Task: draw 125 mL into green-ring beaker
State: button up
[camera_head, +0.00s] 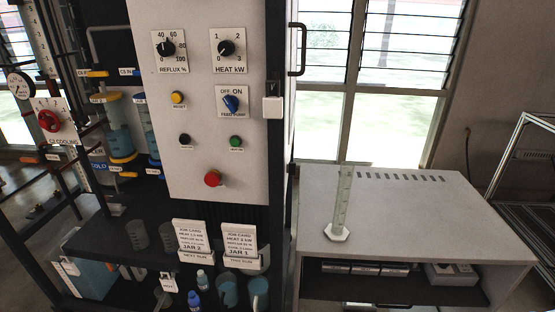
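Two clear beakers, one on the left (137,235) and one on the right (168,236), stand on the dark lower deck of the rig; I cannot make out a green ring on either. A tall graduated cylinder (342,200) with a white hexagonal foot stands upright on the grey bench at right. My gripper is not in view.
A white control panel (215,80) carries knobs, buttons and a blue feed-pump switch (231,103). Job cards for jar 2 (191,237) and jar 1 (239,240) stand at the deck's front. Blue bottles and jars sit below. The grey bench top (420,215) is mostly clear.

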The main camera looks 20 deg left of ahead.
aim_at(138, 235)
jog(key=u, duration=1.75)
jog(key=i+j, duration=0.15)
jog(key=j, duration=0.2)
jog(key=i+j, duration=0.2)
jog(key=j, duration=0.15)
jog(key=i+j+z, duration=0.1)
jog(key=j, duration=0.25)
jog(key=i+j, duration=0.2)
jog(key=j, duration=0.15)
jog(key=i+j, duration=0.15)
jog(key=j, duration=0.2)
